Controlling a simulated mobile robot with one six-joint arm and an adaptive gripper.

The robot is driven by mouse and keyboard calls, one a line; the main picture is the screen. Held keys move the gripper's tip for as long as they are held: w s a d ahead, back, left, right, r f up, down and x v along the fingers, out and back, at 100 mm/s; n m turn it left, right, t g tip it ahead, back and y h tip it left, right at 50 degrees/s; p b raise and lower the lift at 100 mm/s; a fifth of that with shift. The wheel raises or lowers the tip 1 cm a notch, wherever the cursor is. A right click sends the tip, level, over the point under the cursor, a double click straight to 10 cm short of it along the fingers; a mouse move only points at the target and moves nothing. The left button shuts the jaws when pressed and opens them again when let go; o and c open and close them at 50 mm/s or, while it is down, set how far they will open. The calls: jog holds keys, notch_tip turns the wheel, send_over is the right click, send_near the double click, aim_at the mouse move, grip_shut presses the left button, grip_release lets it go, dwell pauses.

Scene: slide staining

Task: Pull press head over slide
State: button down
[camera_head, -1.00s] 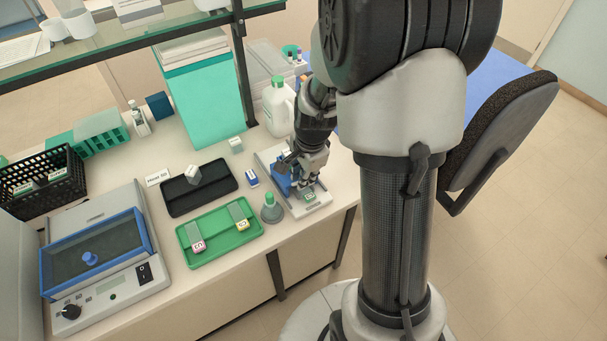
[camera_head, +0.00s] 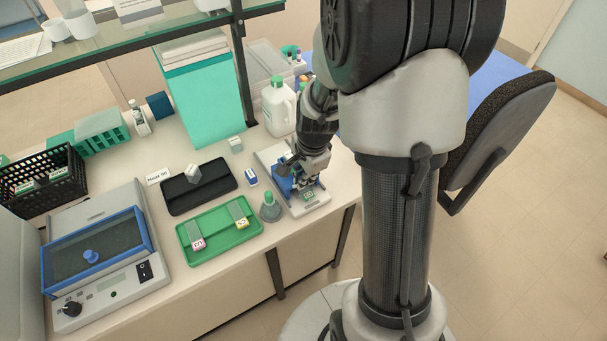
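The press is a pale flat device (camera_head: 318,204) with a blue press head (camera_head: 283,186) at the right end of the bench. A slide with a green label (camera_head: 308,195) lies at the front part of its base. My gripper (camera_head: 304,188) reaches down over the press, at the blue head and just behind the green label. My arm and gripper cover much of the head, and the fingertips are too small and hidden to tell whether they grip it.
A green tray (camera_head: 189,239) with slides labelled pink and yellow lies left of the press. A small green-capped bottle (camera_head: 269,208) stands close beside the press. A black tray (camera_head: 176,206), a white jug (camera_head: 277,108) and a blue-framed device (camera_head: 150,236) are nearby.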

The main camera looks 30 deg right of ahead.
jog(key=c, duration=2.4)
grip_release()
jog(key=shift+s+f, duration=0.1)
jog(key=shift+s, duration=0.25)
jog(key=c, duration=1.7)
grip_release()
jog(key=shift+f, duration=0.1)
jog(key=shift+w+r+p, duration=0.1)
jog(key=shift+r+p, duration=0.4)
jog(key=shift+r, duration=0.15)
jog(key=shift+s+d+r+p, duration=0.1)
jog(key=shift+s+r+p, duration=0.45)
jog(key=shift+r+p, duration=2.3)
jog(key=shift+s+a+r+p, duration=0.1)
jog(key=shift+s+r+p, duration=0.45)
jog(key=shift+r+p, duration=2.3)
jog(key=shift+s+d+r+p, duration=0.1)
jog(key=shift+s+r+p, duration=0.45)
jog(key=shift+r+p, duration=2.3)
jog(key=shift+r+b, duration=0.8)
jog(key=shift+b, duration=0.05)
jog(key=shift+r, duration=0.1)
